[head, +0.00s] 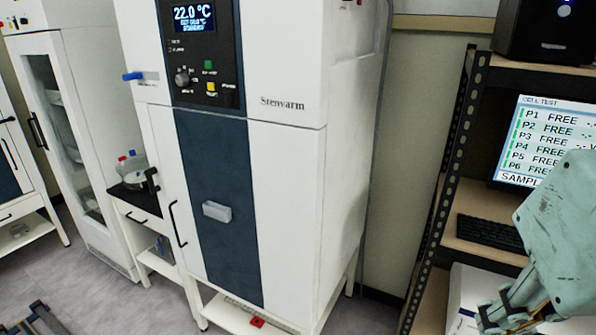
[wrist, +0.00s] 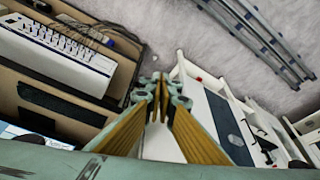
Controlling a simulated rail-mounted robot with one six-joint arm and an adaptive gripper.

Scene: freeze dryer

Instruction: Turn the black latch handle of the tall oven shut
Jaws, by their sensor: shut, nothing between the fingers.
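The tall white oven (head: 290,195) stands in the middle of the head view, with a dark blue panel down its door (head: 218,175). The black latch handle (head: 152,181) sits at the door's left edge, near its upper part. A thin black bar handle (head: 175,224) is just below it. The door looks flush or nearly so; I cannot tell whether it is fully closed. My gripper (head: 503,318) is low at the far right of the head view, well apart from the oven. Its fingers also show in the wrist view (wrist: 158,88), shut and empty.
A metal shelf rack (head: 453,170) with a monitor (head: 545,140) and keyboard (head: 490,232) stands right of the oven, near my arm. A low side table (head: 140,212) with bottles is left of the oven. Floor rails (wrist: 265,40) show in the wrist view.

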